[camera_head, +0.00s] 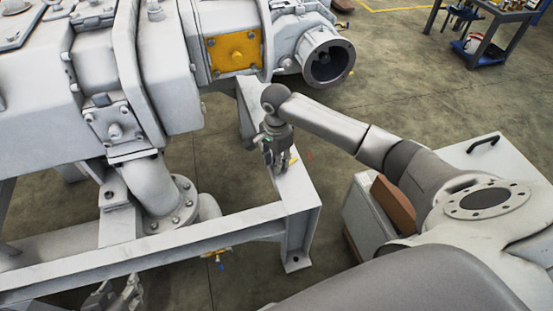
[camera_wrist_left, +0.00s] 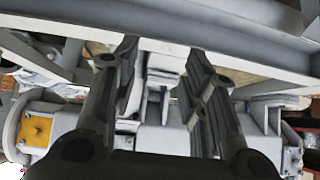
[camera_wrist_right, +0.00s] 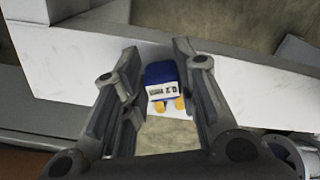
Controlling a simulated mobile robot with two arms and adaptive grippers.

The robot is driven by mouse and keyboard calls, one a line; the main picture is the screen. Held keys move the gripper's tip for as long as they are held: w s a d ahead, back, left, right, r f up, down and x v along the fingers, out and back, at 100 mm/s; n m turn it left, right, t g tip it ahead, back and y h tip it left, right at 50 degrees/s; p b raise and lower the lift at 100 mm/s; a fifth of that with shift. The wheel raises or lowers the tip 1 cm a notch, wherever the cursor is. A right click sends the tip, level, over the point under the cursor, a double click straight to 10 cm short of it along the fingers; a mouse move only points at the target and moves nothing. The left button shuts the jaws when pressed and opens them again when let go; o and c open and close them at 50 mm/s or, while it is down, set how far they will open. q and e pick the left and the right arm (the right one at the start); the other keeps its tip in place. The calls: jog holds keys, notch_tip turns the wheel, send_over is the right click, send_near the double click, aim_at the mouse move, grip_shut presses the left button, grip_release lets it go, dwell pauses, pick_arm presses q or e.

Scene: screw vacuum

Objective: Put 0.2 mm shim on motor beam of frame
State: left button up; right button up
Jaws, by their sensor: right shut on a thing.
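The 0.2 mm shim (camera_wrist_right: 160,82) shows in the right wrist view as a blue piece with a white label reading 0.2 and two yellow tips. It is between the fingers of my right gripper (camera_wrist_right: 156,52), which is shut on it. In the head view my right gripper (camera_head: 278,163) is over the white beam (camera_head: 293,192) at the right end of the frame (camera_head: 235,222). I cannot tell whether the shim touches the beam (camera_wrist_right: 240,78). My left gripper (camera_head: 120,297) is low, near the front beam; the left wrist view shows its fingers (camera_wrist_left: 160,50) apart and empty.
The large grey vacuum machine (camera_head: 90,75), with a yellow plate (camera_head: 234,52) and an open round port (camera_head: 327,62), stands on the frame. A flanged pipe (camera_head: 165,200) rises inside the frame. A cart (camera_head: 490,40) is at the back right. The floor (camera_head: 400,90) beyond my right arm is clear.

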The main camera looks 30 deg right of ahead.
jog(key=o, duration=1)
